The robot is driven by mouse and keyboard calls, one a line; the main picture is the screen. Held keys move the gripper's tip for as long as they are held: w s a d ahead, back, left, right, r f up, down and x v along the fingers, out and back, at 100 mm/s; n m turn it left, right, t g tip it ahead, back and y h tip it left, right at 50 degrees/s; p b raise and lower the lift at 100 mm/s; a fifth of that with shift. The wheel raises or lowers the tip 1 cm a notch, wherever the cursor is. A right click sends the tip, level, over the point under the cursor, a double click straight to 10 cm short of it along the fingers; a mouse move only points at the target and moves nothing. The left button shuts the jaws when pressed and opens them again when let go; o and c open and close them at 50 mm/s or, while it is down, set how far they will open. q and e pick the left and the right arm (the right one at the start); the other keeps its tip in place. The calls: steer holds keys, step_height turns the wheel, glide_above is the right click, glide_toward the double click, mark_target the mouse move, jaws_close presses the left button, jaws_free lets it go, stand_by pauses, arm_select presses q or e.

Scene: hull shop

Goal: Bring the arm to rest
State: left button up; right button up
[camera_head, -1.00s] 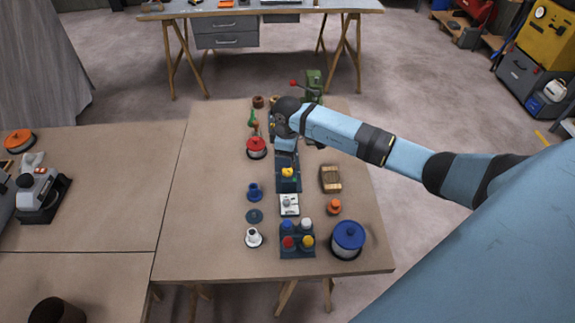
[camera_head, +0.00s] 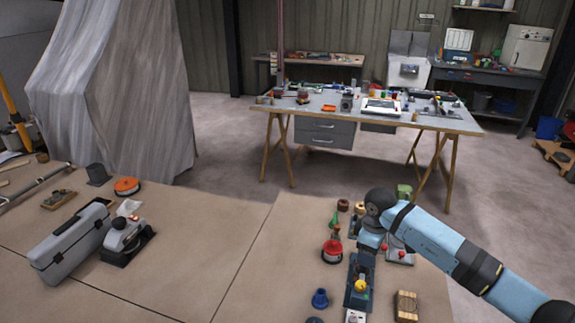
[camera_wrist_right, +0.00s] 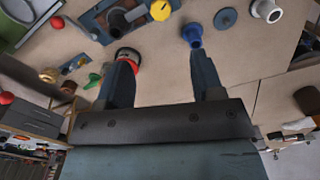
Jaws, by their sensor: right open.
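My right arm comes in from the right in the head view, its light blue links reaching over the table (camera_head: 235,215). My right gripper (camera_wrist_right: 162,62) is open in the wrist view, with bare tabletop between its two dark fingers and nothing held. A red-rimmed can (camera_wrist_right: 128,53) shows beyond the left finger, and a blue funnel-like piece (camera_wrist_right: 193,36) beyond the right finger. Whether the fingers touch them cannot be told. In the head view the fingers are mostly hidden at the wrist. My left gripper is not in view.
A grey toolbox (camera_head: 70,245) is at left. The table's middle is clear.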

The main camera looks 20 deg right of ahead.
steer(key=s+a+f+n+y, duration=0.25)
steer(key=s+a+y, duration=0.2)
steer(key=a, duration=0.45)
steer(key=s+a+f+n+y, duration=0.1)
steer(key=s+a+n+y, duration=0.25)
steer(key=a+y, duration=0.4)
steer(key=s+a+r+t+y, duration=0.4)
steer(key=a+t+y, duration=0.1)
steer(key=a+t, duration=0.3)
steer(key=s+d+f+m+t+h, duration=0.1)
steer(key=s+d+f+m+h, duration=0.2)
steer(key=s+f+m+h, duration=0.2)
steer(key=s+d+f+m+t+h+p, duration=0.1)
steer(key=s+d+f+m+t+h, duration=0.1)
steer(key=s+d+f+m+h, duration=0.2)
steer(key=s+f+m+h, duration=0.2)
steer(key=s+f+h, duration=0.2)
steer(key=s, duration=0.2)
steer(key=shift+d+f+m+h, duration=0.15)
steer(key=shift+d+m+h, duration=0.15)
steer(key=shift+h, duration=0.1)
